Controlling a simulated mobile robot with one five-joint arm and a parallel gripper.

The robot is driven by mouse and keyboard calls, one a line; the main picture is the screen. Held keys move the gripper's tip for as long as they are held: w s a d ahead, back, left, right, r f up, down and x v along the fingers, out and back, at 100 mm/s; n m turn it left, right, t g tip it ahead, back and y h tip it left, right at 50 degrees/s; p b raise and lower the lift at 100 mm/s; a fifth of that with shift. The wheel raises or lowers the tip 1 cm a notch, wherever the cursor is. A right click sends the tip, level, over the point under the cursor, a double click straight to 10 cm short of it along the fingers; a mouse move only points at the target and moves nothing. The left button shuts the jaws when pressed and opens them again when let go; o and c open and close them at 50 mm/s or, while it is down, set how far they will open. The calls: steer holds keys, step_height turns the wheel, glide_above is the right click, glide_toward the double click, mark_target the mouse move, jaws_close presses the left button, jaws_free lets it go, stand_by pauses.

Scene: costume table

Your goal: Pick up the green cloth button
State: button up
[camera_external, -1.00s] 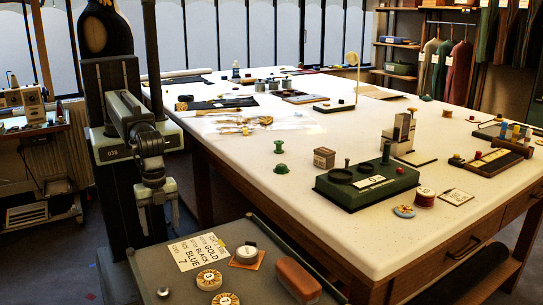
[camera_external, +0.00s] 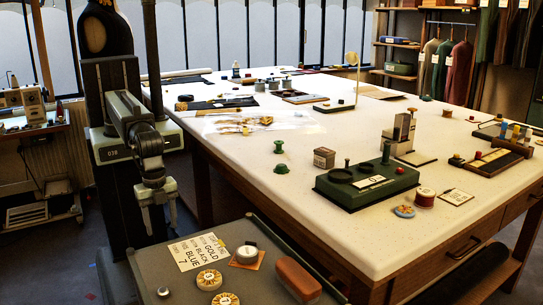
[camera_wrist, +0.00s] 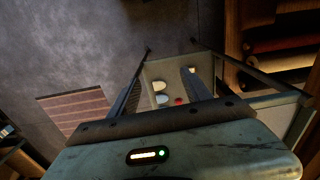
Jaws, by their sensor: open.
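Two small green pieces stand on the white table in the external view: a knob-shaped one (camera_external: 279,147) and a lower domed one (camera_external: 282,169) just in front of it. I cannot tell for sure which is the green cloth button. My gripper (camera_external: 158,222) hangs at the left, jaws down and empty, beside the grey cart and well away from both pieces. In the wrist view my open gripper (camera_wrist: 161,82) frames a pale surface with white, blue and red pieces; no green button shows there.
The grey cart (camera_external: 160,262) holds a lettered card (camera_external: 199,252), patterned round pieces and a brown block (camera_external: 298,280). The table's left edge is clear.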

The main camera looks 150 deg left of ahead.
steer(key=n, duration=0.2)
steer(key=n+g+y+b, duration=0.3)
steer(key=n+y+b, duration=0.6)
steer(key=n+y, duration=0.8)
glide_toward(278, 167)
steer(key=a+h, duration=0.1)
steer(key=a, duration=0.1)
steer(key=shift+n, duration=0.4)
steer(key=shift+r+b+x, duration=0.1)
steer(key=shift+b+x, duration=0.2)
steer(key=shift+x, duration=1.7)
steer(key=shift+r+b+x, duration=0.15)
steer(key=shift+b+x, duration=0.15)
steer(key=shift+x, duration=1.7)
steer(key=shift+s, duration=0.1)
jaws_close()
